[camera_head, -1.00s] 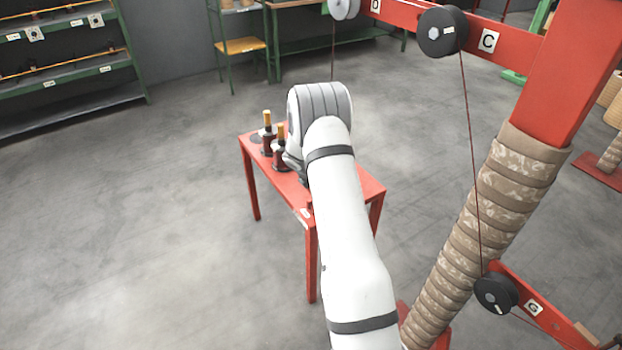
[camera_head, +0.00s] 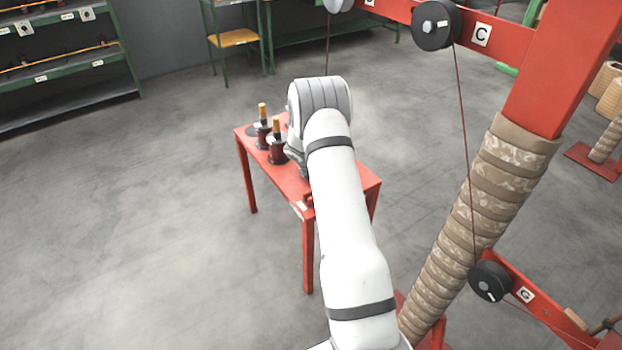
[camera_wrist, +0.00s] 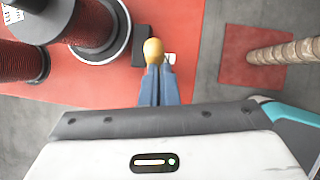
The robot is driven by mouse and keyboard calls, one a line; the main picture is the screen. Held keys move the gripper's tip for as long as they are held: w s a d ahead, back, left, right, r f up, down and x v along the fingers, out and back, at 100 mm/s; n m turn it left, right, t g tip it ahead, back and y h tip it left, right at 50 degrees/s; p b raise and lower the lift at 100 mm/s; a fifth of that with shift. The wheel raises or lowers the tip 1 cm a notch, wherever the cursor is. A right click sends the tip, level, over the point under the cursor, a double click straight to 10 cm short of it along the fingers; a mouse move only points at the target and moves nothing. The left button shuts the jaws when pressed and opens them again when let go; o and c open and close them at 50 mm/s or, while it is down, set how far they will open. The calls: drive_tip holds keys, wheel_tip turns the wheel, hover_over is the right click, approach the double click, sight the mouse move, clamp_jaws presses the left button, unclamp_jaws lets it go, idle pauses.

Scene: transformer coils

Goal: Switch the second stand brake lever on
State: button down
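A lever with a rounded yellow knob (camera_wrist: 153,48) stands at the edge of a red table, seen in the wrist view. My gripper (camera_wrist: 159,72) has its two blue fingers close together, with the tips right at the knob. The fingers look shut, with nothing clearly held between them. Contact with the knob cannot be told, and the lever's shaft is hidden. In the head view my wrist hides the fingers and the lever above the red table (camera_head: 300,192). Which lever is the second stand's cannot be told.
Dark red spools (camera_head: 277,150) with orange-topped posts stand on the table's left part; one coil (camera_wrist: 90,22) shows close by in the wrist view. A thick wrapped column (camera_head: 470,235) with black pulleys (camera_head: 437,25) and thin cords stands to the right. Left floor is clear.

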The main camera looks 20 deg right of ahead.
drive_tip(key=shift+s+a+r, duration=0.1)
drive_tip(key=shift+a+r, duration=0.05)
drive_tip(key=shift+r, duration=0.25)
drive_tip(key=v, duration=1.2)
drive_tip(key=shift+s, duration=0.2)
drive_tip(key=shift+r, duration=0.1)
